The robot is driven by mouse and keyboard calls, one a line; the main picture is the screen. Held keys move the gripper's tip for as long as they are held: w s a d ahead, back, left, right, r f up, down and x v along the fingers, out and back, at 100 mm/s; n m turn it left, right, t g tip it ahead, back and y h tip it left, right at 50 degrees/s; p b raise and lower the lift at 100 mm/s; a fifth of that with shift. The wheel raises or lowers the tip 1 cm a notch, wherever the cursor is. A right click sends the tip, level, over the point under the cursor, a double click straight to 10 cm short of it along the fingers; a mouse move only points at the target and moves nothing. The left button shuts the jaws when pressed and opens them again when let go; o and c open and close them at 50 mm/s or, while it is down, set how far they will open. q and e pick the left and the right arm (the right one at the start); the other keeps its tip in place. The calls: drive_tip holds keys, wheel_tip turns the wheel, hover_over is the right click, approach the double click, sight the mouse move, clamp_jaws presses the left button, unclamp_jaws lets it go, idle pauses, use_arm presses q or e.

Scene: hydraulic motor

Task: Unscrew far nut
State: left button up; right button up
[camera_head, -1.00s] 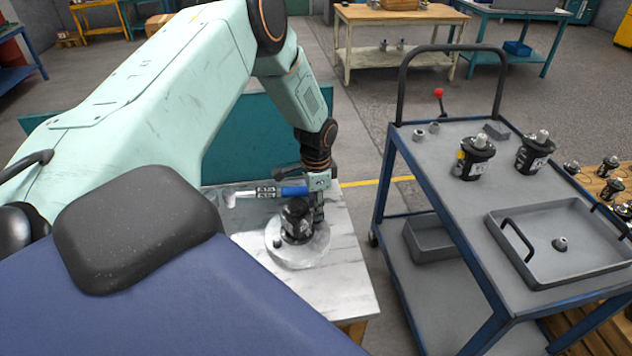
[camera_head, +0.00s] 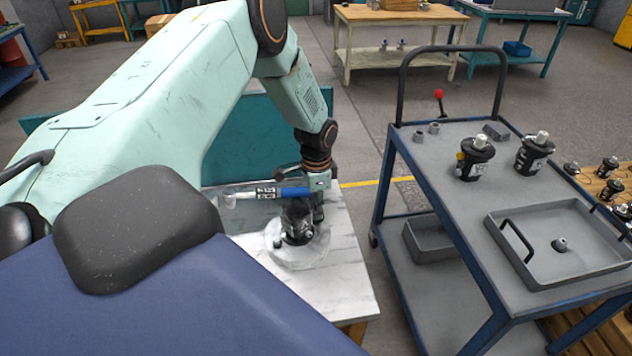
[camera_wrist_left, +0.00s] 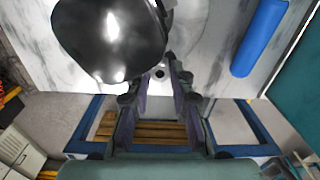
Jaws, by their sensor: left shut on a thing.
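A black hydraulic motor (camera_head: 296,220) stands upright on a round pale disc (camera_head: 290,259) on the marble-topped table. Its dark rounded body (camera_wrist_left: 110,38) fills the upper left of the left wrist view. My left gripper (camera_head: 318,210) reaches down on the motor's right side. In the left wrist view its two fingers (camera_wrist_left: 166,78) point at the motor's base, around a small nut-like part with a dark hole (camera_wrist_left: 160,72). The gripper is shut on this nut, which the fingers partly hide. My right gripper is not in view.
A blue-handled tool (camera_head: 292,191) lies behind the motor, close to the gripper. A blue-framed cart (camera_head: 450,220) at right carries two motors, loose small parts and a grey tray (camera_head: 520,270) holding one small part. The table's front right is clear.

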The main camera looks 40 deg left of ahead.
use_arm(q)
drive_tip(key=shift+r+n+p, duration=0.15)
drive_tip(key=shift+n+p, duration=0.6)
drive_tip(key=shift+n, duration=0.25)
clamp_jaws()
drive_tip(key=shift+n+p, duration=0.75)
drive_tip(key=shift+n, duration=1.05)
drive_tip(key=shift+n+p, duration=0.75)
drive_tip(key=shift+n, duration=0.05)
drive_tip(key=o, duration=0.6)
unclamp_jaws()
drive_tip(key=shift+o, duration=0.2)
